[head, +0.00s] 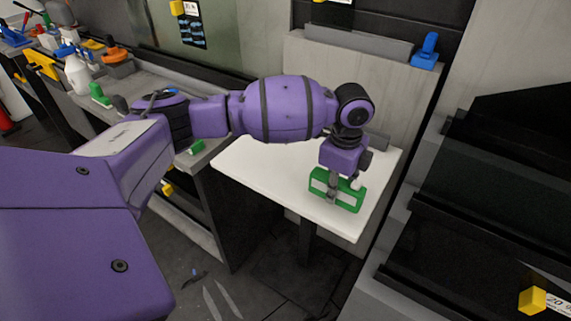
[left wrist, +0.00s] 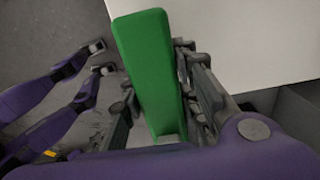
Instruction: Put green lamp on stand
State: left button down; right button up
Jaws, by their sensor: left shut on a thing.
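The green lamp (head: 350,206) is a green block with a pale face in the head view. My left gripper (head: 333,190) is shut on it from above. In the left wrist view the lamp (left wrist: 148,70) is a long green bar between the fingers. The stand, a white flat top (head: 262,168) on a dark post, lies under and behind the lamp in the head view. The lamp is near the top's front right edge. I cannot tell whether it touches the top. The stand's top (left wrist: 245,40) also shows beside the lamp in the left wrist view. My right gripper is not seen.
A grey workbench (head: 150,80) at the left holds a white spray bottle (head: 76,74), an orange item (head: 117,64) and other tools. A blue item (head: 427,52) sits on the grey panel behind the stand. Dark shelving with a yellow cube (head: 532,300) is at the right.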

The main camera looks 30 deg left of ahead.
aim_at(337, 199)
pick_arm(q)
jog(key=shift+w+d+f, duration=0.1)
jog(key=shift+d+f, duration=0.05)
jog(key=shift+f, duration=0.75)
jog(key=shift+w+d+f, duration=0.1)
jog(key=shift+f, duration=0.75)
jog(key=shift+s+f, duration=0.1)
jog(key=c, duration=1.3)
grip_release()
jog(key=shift+f, duration=0.1)
jog(key=shift+c, duration=0.2)
notch_tip(337, 199, up, 12)
jog(key=shift+r, duration=0.2)
